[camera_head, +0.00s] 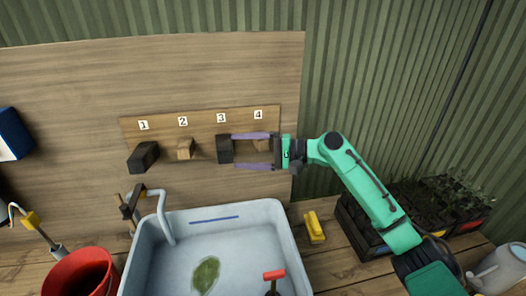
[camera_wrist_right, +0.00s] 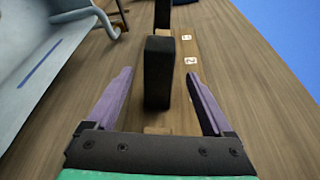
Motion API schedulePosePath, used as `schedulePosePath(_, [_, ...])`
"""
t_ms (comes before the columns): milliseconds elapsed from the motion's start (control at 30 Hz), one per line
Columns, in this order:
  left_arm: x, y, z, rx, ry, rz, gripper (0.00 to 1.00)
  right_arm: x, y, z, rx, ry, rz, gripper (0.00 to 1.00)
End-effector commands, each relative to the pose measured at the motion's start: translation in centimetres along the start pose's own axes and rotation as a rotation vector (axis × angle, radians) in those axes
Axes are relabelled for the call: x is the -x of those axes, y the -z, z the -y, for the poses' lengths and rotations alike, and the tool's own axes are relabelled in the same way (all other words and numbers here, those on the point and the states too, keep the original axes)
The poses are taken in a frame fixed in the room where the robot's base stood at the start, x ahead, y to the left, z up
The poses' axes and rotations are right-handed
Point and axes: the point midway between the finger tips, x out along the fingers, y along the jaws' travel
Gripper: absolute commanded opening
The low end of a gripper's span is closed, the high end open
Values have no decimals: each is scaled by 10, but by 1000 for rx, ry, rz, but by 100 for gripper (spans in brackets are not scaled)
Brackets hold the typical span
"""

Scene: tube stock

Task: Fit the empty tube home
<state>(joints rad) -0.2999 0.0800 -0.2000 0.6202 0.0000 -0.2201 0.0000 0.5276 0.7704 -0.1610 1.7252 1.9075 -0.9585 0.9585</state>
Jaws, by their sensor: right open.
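A wooden strip (camera_head: 200,119) on the wall board carries numbers 1 to 4. A dark block-shaped piece (camera_head: 143,157) sticks out under 1, and another dark piece (camera_head: 224,149) under 3. Bare wooden blocks show under 2 (camera_head: 185,149) and under 4 (camera_head: 262,144), the last partly hidden by my gripper. My right gripper (camera_head: 234,151) is open, its purple fingers reaching left around the dark piece under 3. In the right wrist view that piece (camera_wrist_right: 158,72) stands between the fingers, with gaps on both sides. Whether either dark piece is hollow cannot be seen. My left gripper is not in view.
A pale sink (camera_head: 285,235) with a tap (camera_head: 163,215) lies below the strip. A red bucket (camera_head: 80,268) stands at lower left. A yellow object (camera_head: 314,227), plant trays (camera_head: 440,203) and a watering can (camera_head: 500,271) are at right. The wall board above the strip is clear.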

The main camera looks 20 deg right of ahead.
Motion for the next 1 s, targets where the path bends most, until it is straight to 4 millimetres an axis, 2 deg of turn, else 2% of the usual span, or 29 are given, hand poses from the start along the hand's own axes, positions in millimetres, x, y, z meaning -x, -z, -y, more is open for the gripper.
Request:
schedulePosePath(133, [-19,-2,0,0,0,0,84,28,3,-7,1,-4,-5,86])
schedulePosePath(400, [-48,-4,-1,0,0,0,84,92,5,-8,-1,-3,-5,86])
schedulePosePath(600, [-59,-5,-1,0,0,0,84,127,4,-4,-1,-2,-3,86])
schedulePosePath(733, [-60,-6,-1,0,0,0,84,136,4,-2,-1,-2,-3,86])
schedulePosePath(1000, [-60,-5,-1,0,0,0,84,136,3,-1,-1,-2,-2,86])
